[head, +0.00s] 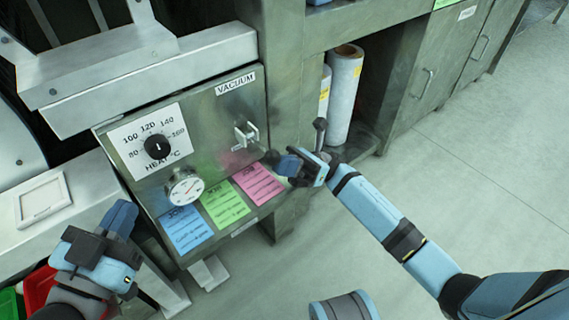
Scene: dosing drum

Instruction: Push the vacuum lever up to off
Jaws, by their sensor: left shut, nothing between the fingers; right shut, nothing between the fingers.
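The vacuum lever's pale bracket (246,134) sits on the steel panel (205,110), below and right of the VACUUM label (236,83). A dark rounded end lies below right of the bracket, close to my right gripper (283,162). I cannot tell whether it is the lever's knob or a fingertip, nor whether they touch. My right gripper is shut and empty, pointing left at the panel's right edge. My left gripper (121,214) is shut and empty at the lower left, away from the lever.
The panel also holds a heat dial (157,147), a round gauge (186,187) and blue, green (225,205) and pink notes. White rolls (345,95) stand in the cabinet. The floor at right is clear.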

